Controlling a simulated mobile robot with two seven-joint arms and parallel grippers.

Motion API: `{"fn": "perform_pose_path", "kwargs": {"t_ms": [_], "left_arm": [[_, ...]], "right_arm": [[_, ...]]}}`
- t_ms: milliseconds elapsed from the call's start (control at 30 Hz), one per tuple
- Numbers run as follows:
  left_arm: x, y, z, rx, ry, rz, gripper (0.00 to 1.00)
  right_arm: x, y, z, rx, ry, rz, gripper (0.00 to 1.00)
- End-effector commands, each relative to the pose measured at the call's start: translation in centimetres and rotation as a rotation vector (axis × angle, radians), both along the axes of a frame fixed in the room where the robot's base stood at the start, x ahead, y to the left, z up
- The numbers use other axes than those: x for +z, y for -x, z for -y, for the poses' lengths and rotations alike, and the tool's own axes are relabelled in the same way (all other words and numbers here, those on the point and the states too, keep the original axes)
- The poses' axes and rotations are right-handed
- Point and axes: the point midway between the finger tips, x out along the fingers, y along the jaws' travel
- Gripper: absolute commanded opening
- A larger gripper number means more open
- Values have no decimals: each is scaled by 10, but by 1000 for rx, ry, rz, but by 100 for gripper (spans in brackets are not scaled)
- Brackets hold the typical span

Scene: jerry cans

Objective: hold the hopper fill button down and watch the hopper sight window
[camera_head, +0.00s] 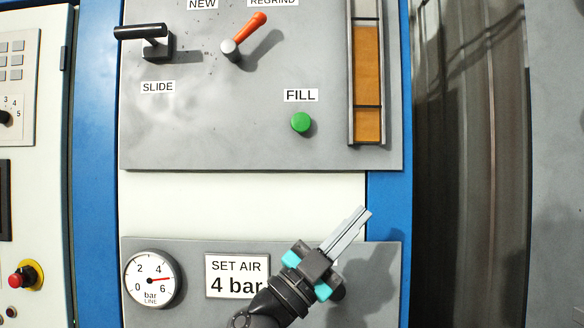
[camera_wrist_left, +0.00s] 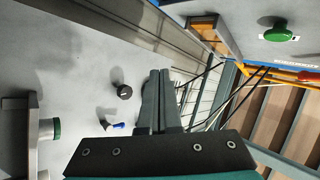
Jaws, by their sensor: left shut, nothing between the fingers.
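The green fill button (camera_head: 301,122) sticks out of the upper grey panel under its FILL label (camera_head: 301,95). Nothing touches it. The hopper sight window (camera_head: 367,75) is a tall framed strip to its right. It shows orange-brown material up to near the upper dark line; the window's top is cut off by the picture edge. My left gripper (camera_head: 365,212) is shut and empty, below and right of the button, pointing up and right. Its closed fingers (camera_wrist_left: 159,82) also show in the left wrist view, where a green button (camera_wrist_left: 278,33) is at upper right. My right gripper is out of view.
A black slide handle (camera_head: 142,36) and an orange-tipped lever (camera_head: 249,33) stick out of the upper panel. A pressure gauge (camera_head: 152,279) and a SET AIR 4 bar sign (camera_head: 237,276) are on the lower panel. A red knob (camera_head: 22,277) is at far left.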

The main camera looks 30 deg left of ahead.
Motion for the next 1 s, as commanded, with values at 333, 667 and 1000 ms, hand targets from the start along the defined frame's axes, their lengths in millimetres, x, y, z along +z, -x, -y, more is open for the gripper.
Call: {"fn": "perform_pose_path", "kwargs": {"t_ms": [333,667,1000], "left_arm": [[89,44,27,-105,-506,132,0],[132,66,-30,112,-855,-58,0],[169,101,-121,424,-876,-309,0]], "right_arm": [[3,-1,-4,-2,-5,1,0],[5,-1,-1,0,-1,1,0],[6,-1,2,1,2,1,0]]}}
